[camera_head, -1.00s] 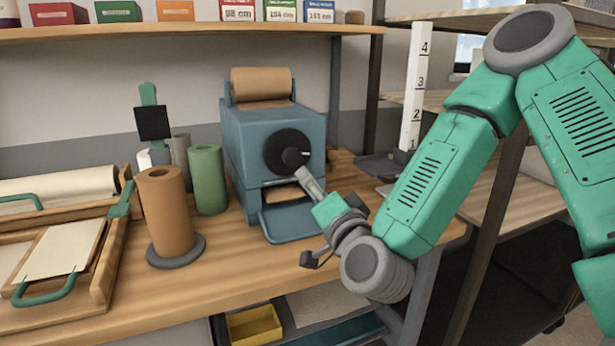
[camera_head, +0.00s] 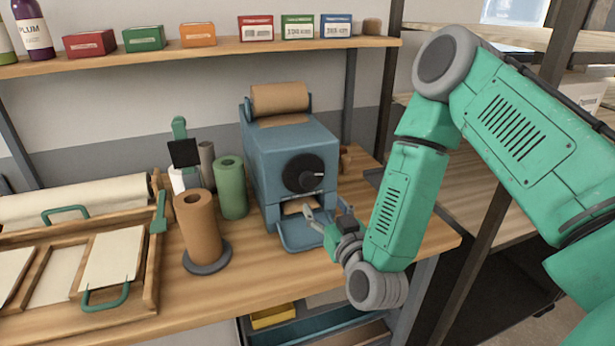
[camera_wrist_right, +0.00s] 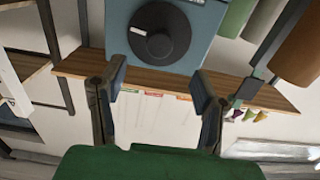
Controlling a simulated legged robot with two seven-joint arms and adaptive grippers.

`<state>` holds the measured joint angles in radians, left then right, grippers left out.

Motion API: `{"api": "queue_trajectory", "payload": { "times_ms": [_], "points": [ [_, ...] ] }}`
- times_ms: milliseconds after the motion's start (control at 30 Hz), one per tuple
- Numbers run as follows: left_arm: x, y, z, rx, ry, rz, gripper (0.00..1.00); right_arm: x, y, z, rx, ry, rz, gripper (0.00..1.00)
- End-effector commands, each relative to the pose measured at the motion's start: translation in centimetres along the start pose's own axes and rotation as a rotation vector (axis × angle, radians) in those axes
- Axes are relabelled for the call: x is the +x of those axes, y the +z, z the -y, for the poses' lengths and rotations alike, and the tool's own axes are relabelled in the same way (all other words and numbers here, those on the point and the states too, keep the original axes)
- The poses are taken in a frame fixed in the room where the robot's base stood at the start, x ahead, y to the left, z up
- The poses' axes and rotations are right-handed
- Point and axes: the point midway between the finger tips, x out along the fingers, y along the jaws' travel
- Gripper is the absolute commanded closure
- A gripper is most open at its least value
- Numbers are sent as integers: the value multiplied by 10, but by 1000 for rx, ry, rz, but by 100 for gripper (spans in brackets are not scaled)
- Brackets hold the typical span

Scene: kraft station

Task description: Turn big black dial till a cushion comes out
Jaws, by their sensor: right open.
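The big black dial (camera_head: 304,173) is on the front of a blue machine (camera_head: 270,150) with a brown paper roll on top. In the right wrist view, the dial (camera_wrist_right: 159,32) shows a pale mark near its upper left. My right gripper (camera_head: 326,212) is below and in front of the dial, near the machine's tray, apart from the dial. Its two fingers are spread and empty, with the gap (camera_wrist_right: 158,90) clear in the wrist view. A small tan piece (camera_head: 298,206) shows at the slot above the tray (camera_head: 300,236). No cushion can be made out. My left gripper is out of view.
A brown roll (camera_head: 197,230) on a grey base and a green roll (camera_head: 231,188) stand left of the machine. A wooden frame (camera_head: 150,270) with paper sheets lies further left. A shelf (camera_head: 215,50) with small boxes runs above. The bench front is clear.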

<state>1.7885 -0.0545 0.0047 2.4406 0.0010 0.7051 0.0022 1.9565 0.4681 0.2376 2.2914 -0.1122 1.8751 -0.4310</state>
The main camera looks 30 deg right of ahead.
Motion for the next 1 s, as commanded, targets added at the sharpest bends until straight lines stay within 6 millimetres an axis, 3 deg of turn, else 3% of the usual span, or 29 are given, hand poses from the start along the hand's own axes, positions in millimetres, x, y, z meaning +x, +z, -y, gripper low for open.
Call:
{"api": "queue_trajectory", "payload": {
  "times_ms": [300, 500, 933, 967, 1000],
  "points": [
    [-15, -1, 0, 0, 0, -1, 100, 68, -2, 0, 2, 1, -3, 44],
    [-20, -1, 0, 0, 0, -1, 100, 97, -2, 0, 2, 0, -2, 44],
    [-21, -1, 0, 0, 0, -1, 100, 108, -1, 0, 2, 0, -1, 44],
    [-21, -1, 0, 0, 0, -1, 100, 108, -1, 0, 2, 0, -1, 47],
    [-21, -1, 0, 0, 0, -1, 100, 108, -1, 0, 2, 0, -1, 62]
  ]
}}
